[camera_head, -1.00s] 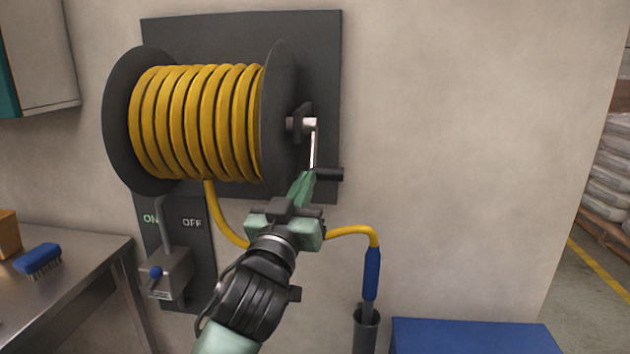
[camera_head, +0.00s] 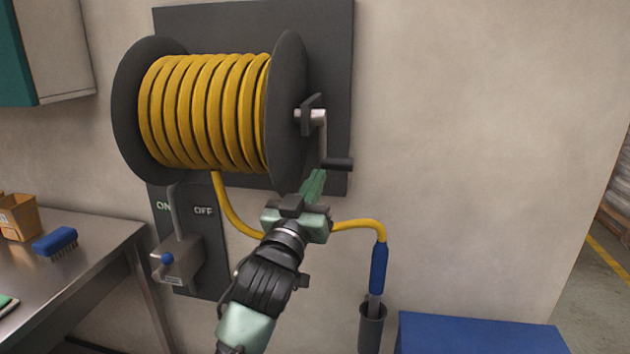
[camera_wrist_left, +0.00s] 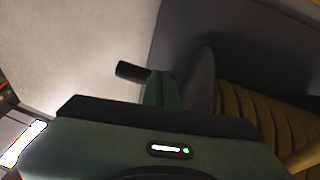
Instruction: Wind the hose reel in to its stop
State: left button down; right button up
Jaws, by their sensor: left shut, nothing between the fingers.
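The hose reel holds a yellow hose (camera_head: 205,112) wound in several turns between two dark flanges (camera_head: 287,110) on a wall plate. Its crank (camera_head: 322,135) hangs down on the right side, with a dark handle (camera_head: 338,165) pointing right. My left gripper (camera_head: 314,182) is shut and empty, its fingertips just below and left of the handle. In the left wrist view the shut fingers (camera_wrist_left: 163,90) are beside the handle (camera_wrist_left: 131,71); I cannot tell whether they touch. The hose runs down behind my gripper to a blue nozzle (camera_head: 379,270) standing in a dark holder (camera_head: 372,325). My right gripper is not in view.
A lever valve (camera_head: 178,262) with ON and OFF marks is below the reel. A steel table (camera_head: 90,255) at left carries a blue brush (camera_head: 55,241) and an orange box (camera_head: 18,216). A blue box top (camera_head: 480,335) is at lower right. The wall right of the reel is clear.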

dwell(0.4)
pick_arm(q)
jog(key=b+v, duration=0.1)
jog(key=v, duration=0.6)
jog(key=shift+s+a+f, duration=0.15)
jog(key=shift+s+a, duration=0.05)
jog(key=shift+s, duration=0.15)
